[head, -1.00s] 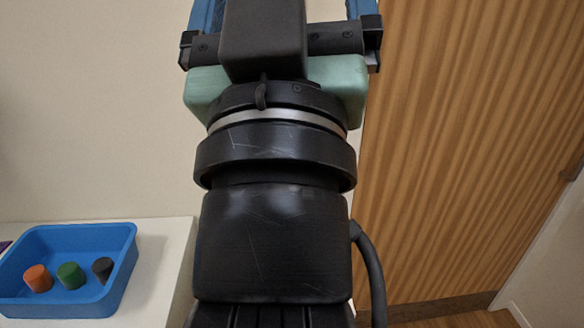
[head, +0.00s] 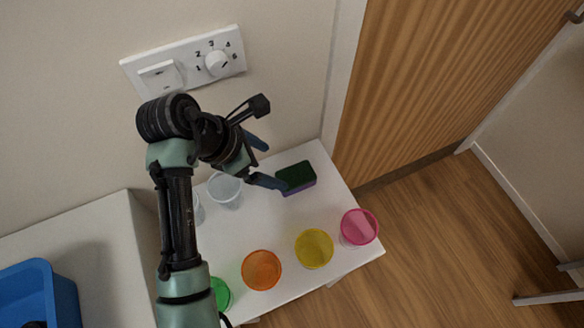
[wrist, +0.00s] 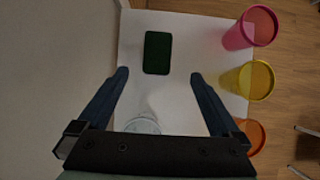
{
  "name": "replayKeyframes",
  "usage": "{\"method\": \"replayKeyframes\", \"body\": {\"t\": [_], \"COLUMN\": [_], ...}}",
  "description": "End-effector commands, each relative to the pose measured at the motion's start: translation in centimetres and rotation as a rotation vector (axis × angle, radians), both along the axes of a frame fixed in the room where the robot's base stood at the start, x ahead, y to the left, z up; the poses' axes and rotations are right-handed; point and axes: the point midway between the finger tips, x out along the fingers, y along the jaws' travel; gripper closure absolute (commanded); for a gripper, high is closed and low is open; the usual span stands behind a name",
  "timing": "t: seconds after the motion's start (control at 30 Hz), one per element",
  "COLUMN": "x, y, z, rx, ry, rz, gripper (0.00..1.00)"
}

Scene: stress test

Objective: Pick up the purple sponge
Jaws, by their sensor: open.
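The purple sponge (head: 296,179) lies on the white table near its back edge, with a dark green top and a purple side. In the wrist view its green top (wrist: 158,53) shows just beyond the fingertips, between their lines but nearer the left finger. My gripper (head: 267,162) is open and empty, to the left of the sponge in the head view. In the wrist view my gripper (wrist: 159,75) has its two blue fingers spread wide, apart from the sponge.
A clear cup (head: 225,190) stands close under my gripper. Pink (head: 359,227), yellow (head: 314,249), orange (head: 261,270) and green (head: 220,293) cups line the table's front. A wall panel with a knob (head: 217,63) is behind my arm. A blue bin (head: 62,296) stands at left.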

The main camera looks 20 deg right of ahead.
Motion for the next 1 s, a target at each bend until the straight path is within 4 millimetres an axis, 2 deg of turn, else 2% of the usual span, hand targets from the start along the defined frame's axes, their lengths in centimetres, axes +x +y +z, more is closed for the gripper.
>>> {"method": "replayKeyframes", "body": {"t": [0.3, 0.57, 0.9, 1.0], "x": [-0.2, 0.1, 0.7, 0.8], "y": [-2.6, -3.8, -5.9, -6.2], "z": [-5.0, -6.9, -10.8, -11.2], "rx": [0.000, 0.001, 0.002, 0.001], "ry": [0.021, 0.015, 0.014, 0.013], "rz": [0.008, 0.008, 0.007, 0.006], "gripper": [0.00, 0.00, 0.00, 0.00]}}
